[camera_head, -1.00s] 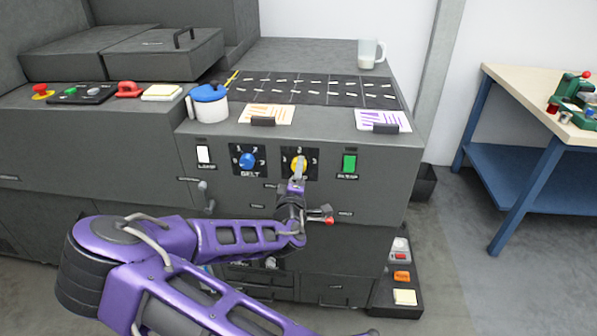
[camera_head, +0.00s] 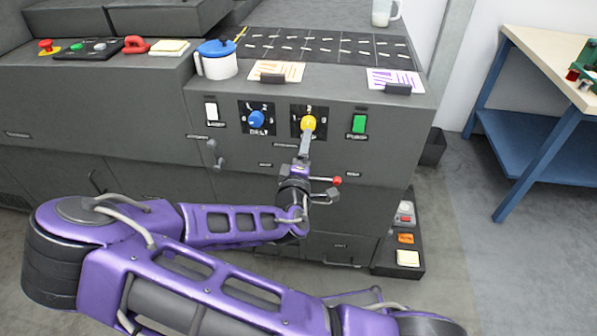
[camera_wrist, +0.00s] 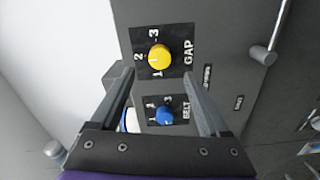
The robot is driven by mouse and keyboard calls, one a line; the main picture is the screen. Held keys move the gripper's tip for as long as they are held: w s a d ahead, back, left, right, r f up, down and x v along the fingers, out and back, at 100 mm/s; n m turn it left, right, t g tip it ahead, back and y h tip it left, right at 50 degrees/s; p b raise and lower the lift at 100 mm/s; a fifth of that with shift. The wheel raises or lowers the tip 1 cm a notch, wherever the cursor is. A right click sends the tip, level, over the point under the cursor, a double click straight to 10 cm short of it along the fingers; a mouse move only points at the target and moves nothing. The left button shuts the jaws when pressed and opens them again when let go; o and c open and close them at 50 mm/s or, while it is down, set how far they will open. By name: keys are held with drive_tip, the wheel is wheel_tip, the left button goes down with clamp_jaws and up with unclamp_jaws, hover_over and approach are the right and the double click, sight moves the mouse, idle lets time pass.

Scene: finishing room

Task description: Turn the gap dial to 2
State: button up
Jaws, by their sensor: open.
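The gap dial is a yellow round knob (camera_wrist: 159,57) on a black plate marked 1, 2, 3 and GAP in the wrist view. A small pale mark on the knob seems to lie on the side near the 1, but it is too small to be sure. In the head view the yellow knob (camera_head: 308,123) sits on the grey machine front, its lower edge close behind my gripper (camera_head: 306,142). My gripper (camera_wrist: 160,74) is open and empty. Its two fingers point at the panel, one to each side of the knob in the picture; no contact shows.
A red-tipped lever (camera_head: 337,181) sticks out below. A white jug with a blue lid (camera_head: 216,62) stands on the ledge above.

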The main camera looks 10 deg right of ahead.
drive_tip(key=p+v, duration=0.1)
drive_tip(key=v, duration=0.9)
drive_tip(key=shift+r, duration=0.1)
